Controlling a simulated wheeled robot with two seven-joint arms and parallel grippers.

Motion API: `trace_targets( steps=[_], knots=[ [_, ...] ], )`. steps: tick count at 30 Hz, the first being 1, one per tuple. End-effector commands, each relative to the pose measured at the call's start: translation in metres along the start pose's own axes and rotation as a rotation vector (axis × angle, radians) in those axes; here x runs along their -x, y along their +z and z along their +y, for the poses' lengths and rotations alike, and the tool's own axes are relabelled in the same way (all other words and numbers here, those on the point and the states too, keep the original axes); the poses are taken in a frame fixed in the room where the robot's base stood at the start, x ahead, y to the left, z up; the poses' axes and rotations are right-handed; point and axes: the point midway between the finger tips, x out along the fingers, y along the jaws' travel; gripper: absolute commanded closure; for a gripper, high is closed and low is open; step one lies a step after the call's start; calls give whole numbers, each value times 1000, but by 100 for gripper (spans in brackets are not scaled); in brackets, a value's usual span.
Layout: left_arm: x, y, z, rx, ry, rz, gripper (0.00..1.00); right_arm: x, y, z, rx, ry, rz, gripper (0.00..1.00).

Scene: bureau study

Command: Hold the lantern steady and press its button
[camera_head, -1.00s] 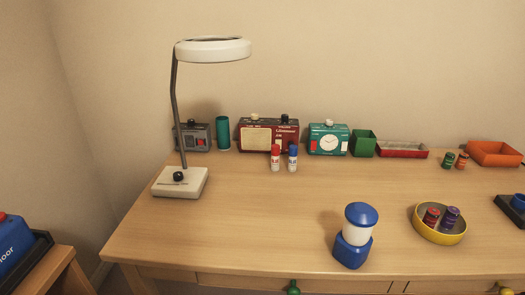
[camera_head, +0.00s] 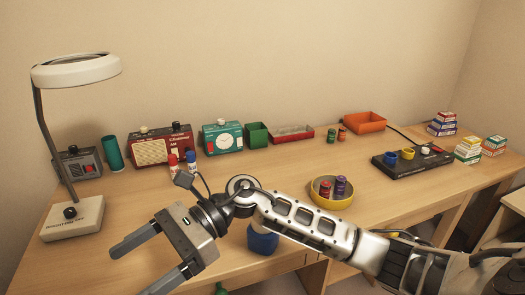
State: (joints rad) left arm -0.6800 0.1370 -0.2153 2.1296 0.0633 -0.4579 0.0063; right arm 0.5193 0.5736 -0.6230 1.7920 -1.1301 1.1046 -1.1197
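The lantern stands upright on the desk near its front edge. Only part of its blue base (camera_head: 262,240) shows below my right arm; its white body, blue top and any button are hidden behind the arm. My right gripper (camera_head: 142,262) is at the lower left of the lantern, its two fingers spread apart and pointing left, with nothing between them. It is apart from the lantern. My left gripper is not in view.
A desk lamp (camera_head: 72,220) stands at left. A radio (camera_head: 160,146), clock (camera_head: 222,137), green box (camera_head: 256,134) and trays line the back. A yellow bowl (camera_head: 332,202) with two small jars sits right of the lantern. A black device (camera_head: 412,160) lies farther right.

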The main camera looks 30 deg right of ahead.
Motion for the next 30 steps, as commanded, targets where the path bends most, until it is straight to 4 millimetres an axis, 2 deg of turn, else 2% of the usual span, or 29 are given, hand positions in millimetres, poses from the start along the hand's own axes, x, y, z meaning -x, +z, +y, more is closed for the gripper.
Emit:
trace_targets(
  steps=[1,2,4,6,9,12,16,20,26,30],
  knots=[
    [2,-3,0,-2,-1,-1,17,25,-8,-12,196,45,222,17],
    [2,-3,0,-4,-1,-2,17,43,-16,-19,299,84,356,17],
    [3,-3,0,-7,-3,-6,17,96,-27,-35,479,177,654,17],
    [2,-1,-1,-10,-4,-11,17,147,-27,-46,570,257,879,17],
    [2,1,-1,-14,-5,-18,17,207,-17,-54,617,346,1110,17],
    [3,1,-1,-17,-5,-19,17,249,-4,-54,616,406,1256,17],
    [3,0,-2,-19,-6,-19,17,278,7,-51,601,449,1349,17],
    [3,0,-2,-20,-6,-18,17,284,3,-50,595,464,1371,17],
    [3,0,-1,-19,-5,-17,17,278,-27,-51,592,466,1368,17],
    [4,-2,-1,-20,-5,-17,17,273,-55,-52,594,465,1366,17]
  ],
)
